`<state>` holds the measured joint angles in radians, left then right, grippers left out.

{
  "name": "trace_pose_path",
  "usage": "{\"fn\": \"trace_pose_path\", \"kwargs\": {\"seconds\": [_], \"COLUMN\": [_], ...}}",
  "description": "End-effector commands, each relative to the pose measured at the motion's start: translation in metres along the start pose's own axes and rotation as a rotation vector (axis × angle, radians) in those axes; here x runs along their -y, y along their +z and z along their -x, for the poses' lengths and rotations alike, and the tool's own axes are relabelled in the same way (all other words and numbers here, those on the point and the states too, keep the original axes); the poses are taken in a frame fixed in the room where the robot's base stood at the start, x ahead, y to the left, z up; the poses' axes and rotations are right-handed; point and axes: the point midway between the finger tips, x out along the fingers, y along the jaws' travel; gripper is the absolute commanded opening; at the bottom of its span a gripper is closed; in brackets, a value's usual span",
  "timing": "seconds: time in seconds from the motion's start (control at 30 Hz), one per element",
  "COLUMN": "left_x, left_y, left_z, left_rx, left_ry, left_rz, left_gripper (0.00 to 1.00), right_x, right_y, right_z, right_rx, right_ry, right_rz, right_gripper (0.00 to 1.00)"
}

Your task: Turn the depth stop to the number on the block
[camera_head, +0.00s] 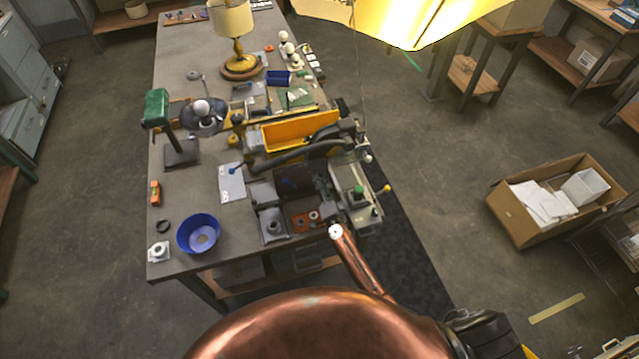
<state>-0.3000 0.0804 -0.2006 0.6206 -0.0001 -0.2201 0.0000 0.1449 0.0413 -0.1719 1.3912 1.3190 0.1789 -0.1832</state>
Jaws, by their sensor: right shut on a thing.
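My copper right arm (358,262) comes in from the lower right to the bench's near right part. My right gripper (320,184) shows small and dark there, between a dark block and the grey machine (352,182). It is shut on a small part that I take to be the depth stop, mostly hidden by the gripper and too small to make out. No setting can be read. A small orange block (155,194) stands at the bench's left edge; I cannot tell whether it carries a number. My left gripper is not in view.
A blue bowl (199,234), a grey-white sheet (232,183), an orange bin (300,131) and a green-headed stand (157,108) crowd the bench (180,60). A lamp (233,20) stands at the back. An open carton (520,215) is on the floor at right.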

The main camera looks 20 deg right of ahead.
Motion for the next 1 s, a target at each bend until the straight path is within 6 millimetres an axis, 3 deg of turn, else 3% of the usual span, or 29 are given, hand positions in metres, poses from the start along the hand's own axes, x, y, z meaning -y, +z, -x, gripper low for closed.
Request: {"fn": "trace_pose_path", "kwargs": {"seconds": [1.0], "left_x": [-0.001], "left_y": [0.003], "left_z": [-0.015], "left_rx": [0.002], "left_ry": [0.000], "left_rz": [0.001], "left_gripper": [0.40], "right_x": [-0.001], "right_y": [-0.001], "right_z": [0.000], "right_rx": [0.000], "right_ry": [0.001], "right_rz": [-0.967], "right_gripper": [0.09]}}
